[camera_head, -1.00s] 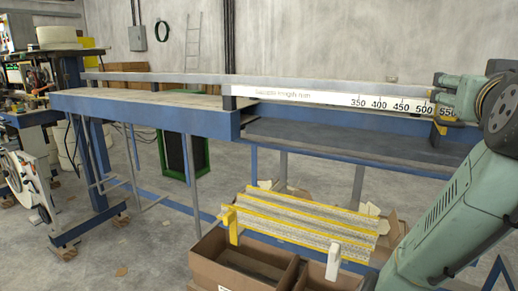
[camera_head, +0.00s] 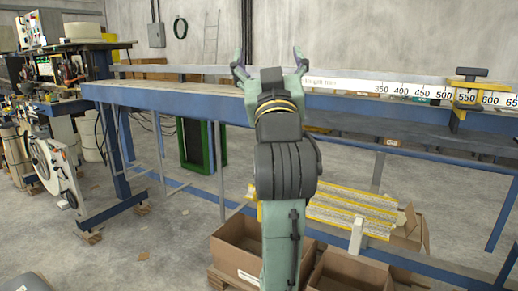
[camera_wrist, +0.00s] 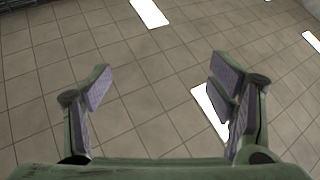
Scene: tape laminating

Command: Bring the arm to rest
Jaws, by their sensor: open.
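My gripper (camera_head: 270,60) is open and empty. In the head view it points up in the middle of the picture, in front of the long workbench. My arm rises from the bottom of the picture below it and hides part of the bench and boxes. In the wrist view my gripper (camera_wrist: 158,90) shows both fingers spread wide with nothing between them. Behind them is a tiled ceiling (camera_wrist: 150,60) with bright light panels.
A long blue-edged bench (camera_head: 170,98) carries a millimetre ruler (camera_head: 420,91) with a yellow and dark stop (camera_head: 465,95). Below are cardboard boxes (camera_head: 235,245) and yellow-edged strips (camera_head: 350,212). A machine (camera_head: 50,165) stands at left. Floor at front left is mostly clear.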

